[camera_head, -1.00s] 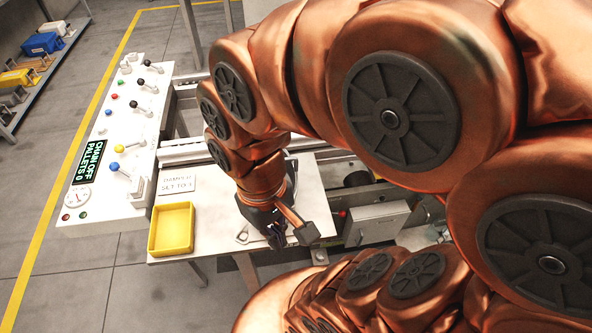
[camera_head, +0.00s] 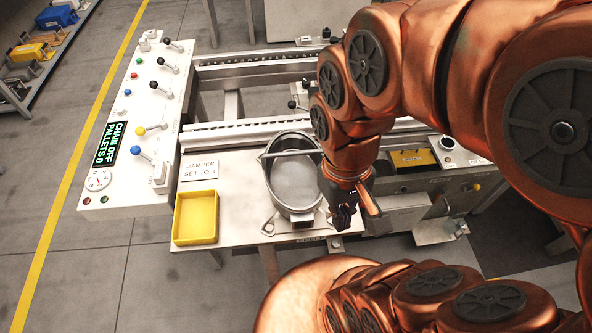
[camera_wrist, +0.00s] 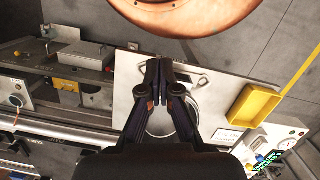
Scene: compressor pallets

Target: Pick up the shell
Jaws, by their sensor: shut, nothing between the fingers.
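The shell appears to be the grey, round, open-topped metal vessel (camera_head: 293,183) on the white table, with a bar across its far rim. In the wrist view, part of the shell (camera_wrist: 158,124) shows behind my fingers, which hide much of it. My gripper (camera_head: 343,217) is just right of the shell in the head view, pointing down near the table's front edge. In the wrist view, my gripper (camera_wrist: 161,66) has its fingers together and empty. I cannot tell its exact height above the table.
A yellow tray (camera_head: 196,218) and a sign (camera_head: 199,171) lie left of the shell. A control panel (camera_head: 133,130) with levers stands further left. Conveyor rails (camera_head: 237,131) run behind the table. A grey box (camera_head: 397,213) stands to the right.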

